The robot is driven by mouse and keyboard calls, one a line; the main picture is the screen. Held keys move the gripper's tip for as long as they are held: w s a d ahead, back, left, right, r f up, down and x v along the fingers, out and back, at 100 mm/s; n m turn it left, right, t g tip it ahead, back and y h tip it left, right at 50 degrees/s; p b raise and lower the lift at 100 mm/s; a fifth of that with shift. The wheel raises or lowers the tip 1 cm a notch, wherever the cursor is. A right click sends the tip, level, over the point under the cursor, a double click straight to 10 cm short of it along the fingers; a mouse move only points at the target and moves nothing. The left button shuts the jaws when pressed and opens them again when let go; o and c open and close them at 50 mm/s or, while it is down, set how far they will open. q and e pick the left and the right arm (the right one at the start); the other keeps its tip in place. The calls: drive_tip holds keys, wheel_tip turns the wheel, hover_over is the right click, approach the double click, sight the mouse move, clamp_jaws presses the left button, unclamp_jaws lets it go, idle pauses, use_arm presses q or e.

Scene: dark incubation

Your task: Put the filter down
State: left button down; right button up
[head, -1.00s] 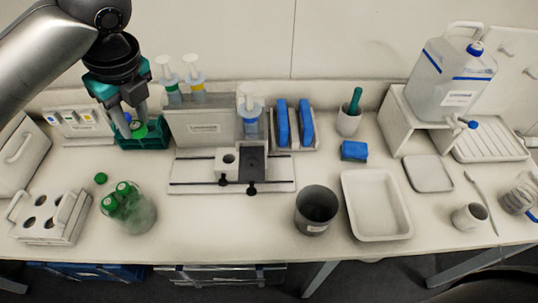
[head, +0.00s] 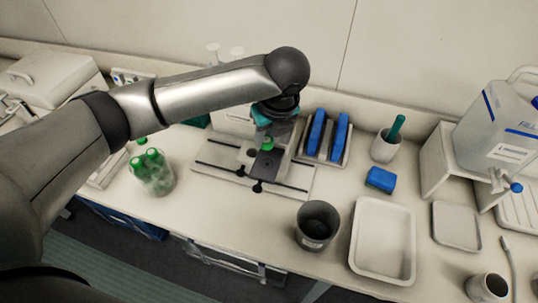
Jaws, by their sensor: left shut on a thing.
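My left gripper (head: 268,137) is over the pale stand (head: 220,168) in the middle of the bench, its fingers pointing down. It is shut on the filter, a small green thing (head: 267,145) showing between the fingers. The filter is just above or at the back of the dark square plate (head: 266,164) on the stand; I cannot tell whether it touches. My forearm and the gripper hide part of the stand's back and what stands behind it. My right gripper is not in view.
Green-capped bottles (head: 151,171) stand to the left. Blue blocks sit in a rack (head: 328,140) close to the right of the gripper. A dark grey cup (head: 316,226) and a white tray (head: 383,241) stand in front to the right, with a blue sponge (head: 380,179) behind.

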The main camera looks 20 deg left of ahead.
sight(265, 163)
use_arm(q)
wheel_tip(265, 163, down, 7)
drive_tip(key=shift+f, duration=0.2)
idle(0.4)
drive_tip(key=c, duration=0.6)
unclamp_jaws()
drive_tip(key=shift+f, duration=0.15)
drive_tip(key=shift+o, duration=0.2)
drive_tip(key=v, duration=1.2)
drive_tip(key=shift+r, duration=0.2)
drive_tip(key=shift+w, duration=0.1)
